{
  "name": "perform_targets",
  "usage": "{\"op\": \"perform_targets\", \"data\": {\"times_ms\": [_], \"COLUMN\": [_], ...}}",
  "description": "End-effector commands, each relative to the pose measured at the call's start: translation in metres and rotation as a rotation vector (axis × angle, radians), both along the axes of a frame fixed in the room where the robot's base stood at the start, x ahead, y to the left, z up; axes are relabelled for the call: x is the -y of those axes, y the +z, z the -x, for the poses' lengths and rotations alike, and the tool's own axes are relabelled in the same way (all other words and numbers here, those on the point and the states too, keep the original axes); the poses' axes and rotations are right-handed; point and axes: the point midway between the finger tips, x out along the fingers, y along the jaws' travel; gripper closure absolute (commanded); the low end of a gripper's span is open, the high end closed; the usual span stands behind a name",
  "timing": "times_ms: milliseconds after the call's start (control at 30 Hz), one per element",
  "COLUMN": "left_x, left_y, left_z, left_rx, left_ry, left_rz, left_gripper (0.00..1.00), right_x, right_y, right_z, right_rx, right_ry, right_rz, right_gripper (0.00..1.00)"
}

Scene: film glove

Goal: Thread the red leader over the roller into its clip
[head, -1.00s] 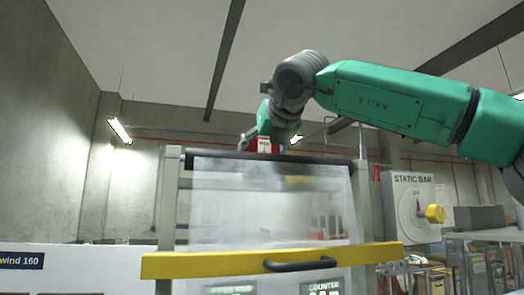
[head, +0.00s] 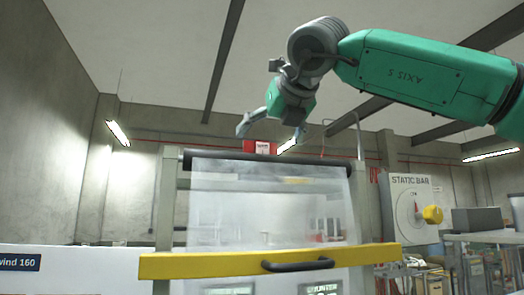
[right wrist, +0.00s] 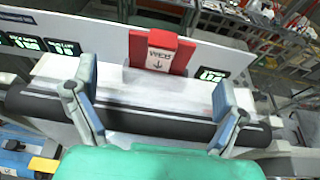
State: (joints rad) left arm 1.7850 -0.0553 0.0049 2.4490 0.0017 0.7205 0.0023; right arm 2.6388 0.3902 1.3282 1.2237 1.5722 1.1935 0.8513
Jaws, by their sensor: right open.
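The red leader (head: 262,147), a block with a white label, stands just above the black roller (head: 225,161) in the head view. In the right wrist view the red leader (right wrist: 178,47) shows an arrow on its label and lies beyond the roller (right wrist: 160,124), against a white panel. Pale film hangs below the roller. My right gripper (head: 272,130) is open above the leader, its fingers spread wide. In the right wrist view its fingers (right wrist: 155,88) stand apart with nothing between them at the tips. I cannot make out a separate clip. My left gripper is not in view.
A yellow bar (head: 210,264) with a black handle crosses the frame's front. A static bar unit (head: 408,205) with a yellow knob stands at the right. Green displays (right wrist: 63,48) sit on the white panel behind the roller. The space above the roller is otherwise clear.

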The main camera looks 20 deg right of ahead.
Motion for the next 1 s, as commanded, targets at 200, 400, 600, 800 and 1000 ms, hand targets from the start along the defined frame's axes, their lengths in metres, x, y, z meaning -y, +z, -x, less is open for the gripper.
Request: {"op": "perform_targets", "data": {"times_ms": [200,400,600,800,1000], "left_x": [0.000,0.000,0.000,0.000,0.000], "left_y": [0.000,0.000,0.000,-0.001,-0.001], "left_z": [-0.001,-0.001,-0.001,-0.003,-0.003], "left_rx": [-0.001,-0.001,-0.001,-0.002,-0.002], "left_ry": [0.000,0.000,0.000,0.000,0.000], "left_rz": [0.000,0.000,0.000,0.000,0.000], "left_gripper": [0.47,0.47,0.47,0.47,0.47], "right_x": [0.002,0.003,0.003,0.003,0.003], "right_y": [0.013,0.017,0.017,0.017,0.017], "right_z": [0.035,0.048,0.049,0.049,0.049], "right_rx": [-0.001,-0.003,-0.004,-0.003,-0.003], "right_ry": [0.001,0.000,0.000,0.000,0.000], "right_rz": [0.001,0.000,0.000,0.000,0.000], "right_gripper": [0.07,0.07,0.07,0.07,0.07]}}
